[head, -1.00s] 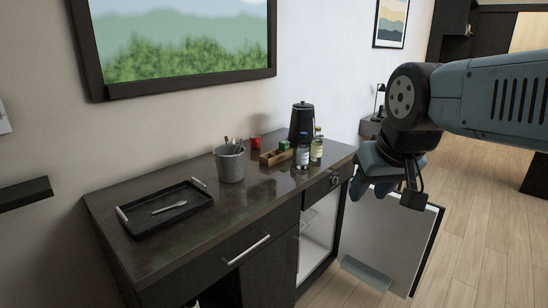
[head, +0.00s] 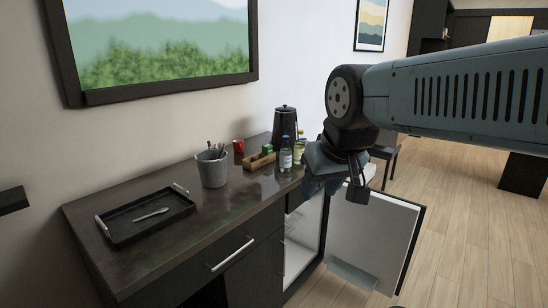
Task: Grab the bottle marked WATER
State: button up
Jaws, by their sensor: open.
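Two small bottles stand upright at the right end of the dark counter (head: 235,205). One is a clear bottle (head: 286,158) with a pale label and dark cap. The other is a yellowish bottle (head: 300,150) just behind it to the right, partly covered by my gripper. The label lettering is too small to read, so I cannot tell which is marked WATER. My gripper (head: 320,186) is open and points downward, just right of the bottles in the picture. Its fingers are partly hidden behind the hand, and I see nothing held.
A wooden box (head: 259,162) with a green item, a black kettle (head: 285,122) and a red cup (head: 238,146) stand near the bottles. A grey bucket (head: 212,170) with utensils and a black tray (head: 120,228) are left. An open cabinet door (head: 375,240) juts out below my gripper.

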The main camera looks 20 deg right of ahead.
aim_at(285, 152)
jog(key=i, duration=0.9)
